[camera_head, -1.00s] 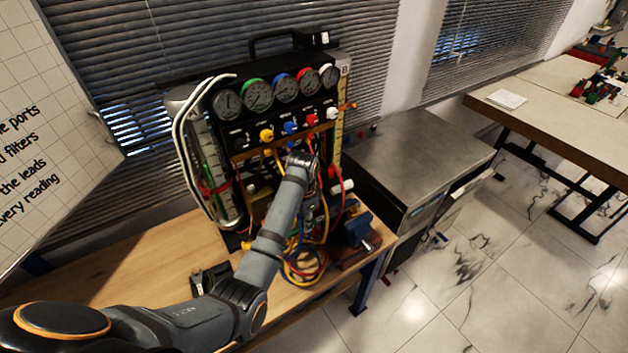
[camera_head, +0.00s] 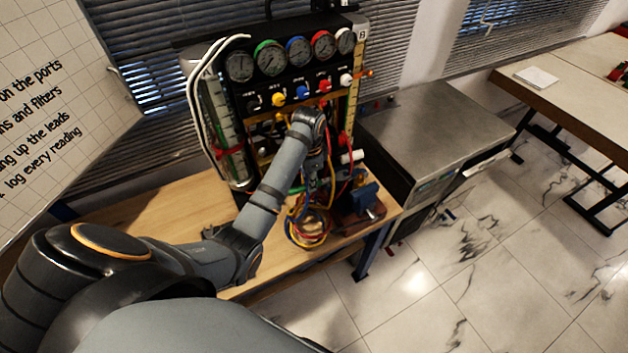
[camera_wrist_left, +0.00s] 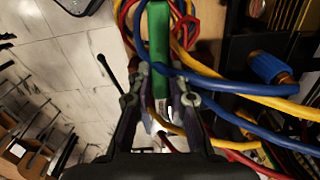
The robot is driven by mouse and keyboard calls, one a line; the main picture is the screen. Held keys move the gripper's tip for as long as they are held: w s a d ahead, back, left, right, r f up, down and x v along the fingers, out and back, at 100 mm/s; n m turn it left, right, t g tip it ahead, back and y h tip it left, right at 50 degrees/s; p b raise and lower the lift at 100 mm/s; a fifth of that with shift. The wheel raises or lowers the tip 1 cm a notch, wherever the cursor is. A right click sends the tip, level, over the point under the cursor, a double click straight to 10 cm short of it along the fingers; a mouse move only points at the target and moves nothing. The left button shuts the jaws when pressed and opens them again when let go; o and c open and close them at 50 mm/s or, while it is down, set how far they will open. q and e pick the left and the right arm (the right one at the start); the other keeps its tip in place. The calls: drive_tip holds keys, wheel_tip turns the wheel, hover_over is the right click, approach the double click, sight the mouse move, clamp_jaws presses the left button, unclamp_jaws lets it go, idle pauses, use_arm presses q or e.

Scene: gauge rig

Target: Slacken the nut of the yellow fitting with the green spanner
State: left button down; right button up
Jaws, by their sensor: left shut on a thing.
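The green spanner (camera_wrist_left: 158,35) is in the left wrist view, with its green length pointing away between the fingers of my left gripper (camera_wrist_left: 160,82). The gripper is shut on it; the spanner's far end is cut off by the frame edge. In the head view, my left gripper (camera_head: 318,178) is low in front of the gauge panel, among hoses, and mostly hidden by my wrist. The yellow fitting (camera_head: 278,99) is on the panel, in the row below the gauges, up and left of my gripper. The spanner stands apart from it. My right gripper is not in view.
Coiled red, blue and yellow hoses (camera_head: 308,228) hang below the panel; hoses (camera_wrist_left: 235,85) also cross close to my left fingers. A blue vise (camera_head: 362,196) stands right on the wooden bench (camera_head: 150,215). A steel-topped cabinet (camera_head: 430,125) is further right.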

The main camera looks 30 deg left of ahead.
use_arm(q)
drive_tip(key=shift+w+a+f, duration=0.15)
drive_tip(key=shift+f, duration=0.8)
drive_tip(key=shift+w+f, duration=0.15)
drive_tip(key=shift+f, duration=0.15)
drive_tip(key=shift+w+d+f+b, duration=0.1)
drive_tip(key=shift+d+f+b, duration=0.2)
drive_tip(key=shift+f, duration=0.15)
drive_tip(key=shift+a, duration=0.2)
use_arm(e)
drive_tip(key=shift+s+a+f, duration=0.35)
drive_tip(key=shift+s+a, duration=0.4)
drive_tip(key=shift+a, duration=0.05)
use_arm(q)
drive_tip(key=shift+d+p, duration=0.2)
drive_tip(key=shift+p, duration=0.1)
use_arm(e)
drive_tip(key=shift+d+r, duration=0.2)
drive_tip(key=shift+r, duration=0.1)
